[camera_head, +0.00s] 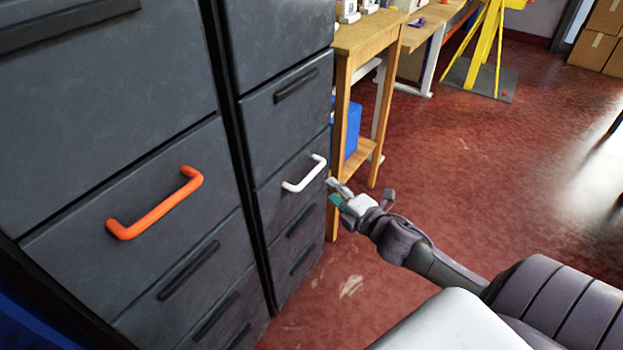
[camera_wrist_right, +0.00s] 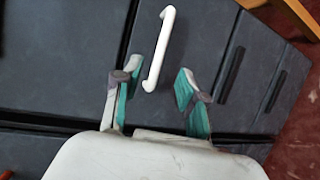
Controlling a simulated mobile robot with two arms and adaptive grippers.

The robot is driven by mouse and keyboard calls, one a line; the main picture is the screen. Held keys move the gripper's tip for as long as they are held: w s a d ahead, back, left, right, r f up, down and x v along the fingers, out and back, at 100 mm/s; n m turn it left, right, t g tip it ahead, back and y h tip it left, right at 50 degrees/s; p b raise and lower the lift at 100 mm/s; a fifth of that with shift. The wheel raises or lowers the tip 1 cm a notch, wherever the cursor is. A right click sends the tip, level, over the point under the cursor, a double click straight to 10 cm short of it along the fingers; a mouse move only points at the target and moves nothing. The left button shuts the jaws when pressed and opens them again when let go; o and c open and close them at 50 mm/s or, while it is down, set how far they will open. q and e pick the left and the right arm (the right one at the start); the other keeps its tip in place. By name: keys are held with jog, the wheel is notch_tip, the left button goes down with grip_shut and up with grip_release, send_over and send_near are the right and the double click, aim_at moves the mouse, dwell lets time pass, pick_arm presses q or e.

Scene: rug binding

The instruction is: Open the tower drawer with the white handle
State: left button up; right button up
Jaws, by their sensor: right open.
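The white handle (camera_head: 304,173) is on a closed dark grey drawer (camera_head: 275,205) of the narrower tower in the head view. In the right wrist view the white handle (camera_wrist_right: 159,48) runs upright ahead of my gripper, its lower end reaching close to the gap between the fingers. My right gripper (camera_head: 335,190) is just right of the handle in the head view. In the wrist view my right gripper (camera_wrist_right: 157,88) is open, with teal-padded fingers apart and nothing held. My left gripper is not in view.
An orange handle (camera_head: 155,204) is on the wider cabinet to the left. Black handles (camera_head: 297,85) mark other closed drawers. A wooden table (camera_head: 365,38) stands just behind the tower. Red floor (camera_head: 470,190) is open to the right.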

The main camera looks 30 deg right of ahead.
aim_at(312, 172)
jog(key=w, duration=0.3)
jog(key=w+f+b, duration=0.1)
jog(key=w, duration=0.3)
jog(key=w+f, duration=0.1)
jog(key=w, duration=0.2)
jog(key=shift+w+d+f, duration=0.1)
jog(key=shift+w, duration=0.3)
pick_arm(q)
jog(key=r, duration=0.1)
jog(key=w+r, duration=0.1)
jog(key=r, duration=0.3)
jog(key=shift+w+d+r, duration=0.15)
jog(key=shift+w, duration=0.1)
pick_arm(e)
grip_shut()
